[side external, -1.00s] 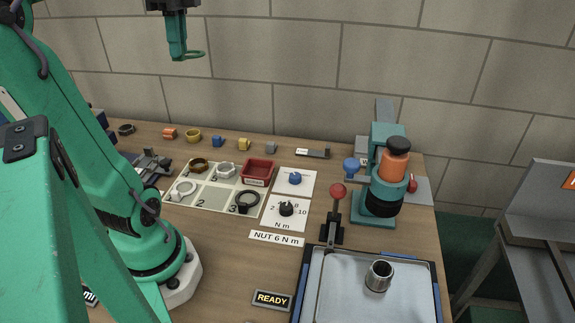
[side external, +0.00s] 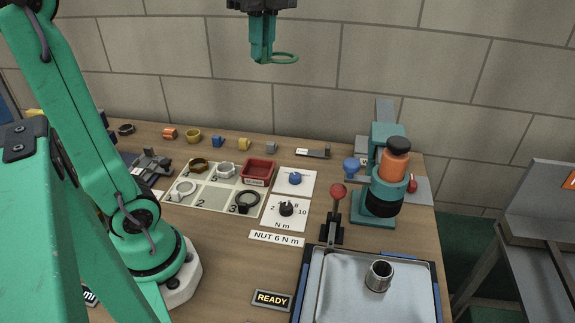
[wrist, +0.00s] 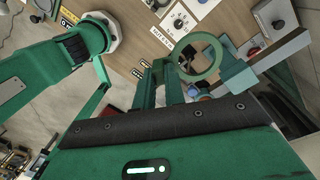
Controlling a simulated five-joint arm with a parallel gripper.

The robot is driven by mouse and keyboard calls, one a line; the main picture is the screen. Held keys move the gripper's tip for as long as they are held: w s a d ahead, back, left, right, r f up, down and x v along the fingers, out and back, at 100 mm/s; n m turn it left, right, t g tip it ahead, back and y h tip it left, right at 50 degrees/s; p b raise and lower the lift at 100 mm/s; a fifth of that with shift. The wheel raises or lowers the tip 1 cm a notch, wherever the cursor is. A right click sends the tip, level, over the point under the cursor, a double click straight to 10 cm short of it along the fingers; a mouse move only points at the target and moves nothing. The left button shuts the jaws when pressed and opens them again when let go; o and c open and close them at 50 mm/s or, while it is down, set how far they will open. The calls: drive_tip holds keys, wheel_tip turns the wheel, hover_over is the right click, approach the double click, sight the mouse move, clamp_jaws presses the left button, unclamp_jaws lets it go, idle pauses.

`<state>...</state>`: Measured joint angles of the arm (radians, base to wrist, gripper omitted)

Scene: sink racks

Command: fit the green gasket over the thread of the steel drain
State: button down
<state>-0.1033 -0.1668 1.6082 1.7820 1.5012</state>
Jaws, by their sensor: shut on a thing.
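The green gasket (side external: 296,58) is a thin ring, held high above the bench and sticking out to the right of my gripper (side external: 262,60). My gripper is shut on its edge, and the ring lies roughly flat. In the wrist view the gasket (wrist: 197,78) shows as an open ring beside the jaws. The steel drain (side external: 379,278) is a short upright cylinder, open at the top, on the metal tray at the front right. The gasket is well above it and to its left. I cannot make out the drain in the wrist view.
The metal tray (side external: 345,300) has a raised rim. A red-knobbed lever (side external: 338,205) and a teal press with an orange cylinder (side external: 394,160) stand behind it. A parts mat (side external: 213,198) with rings, nuts and a red bin (side external: 258,172) lies left. The air around the gasket is clear.

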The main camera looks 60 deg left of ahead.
drive_tip(key=d+f+m+t, duration=0.1)
drive_tip(key=d+m, duration=1)
drive_tip(key=d, duration=1.8)
wheel_tip(320, 180, down, 18)
drive_tip(key=shift+s+r, duration=0.2)
drive_tip(key=shift+s, duration=0.1)
drive_tip(key=shift+a+f, duration=0.1)
drive_tip(key=shift+f, duration=0.1)
drive_tip(key=shift+f, duration=1.95)
drive_tip(key=shift+f, duration=2.1)
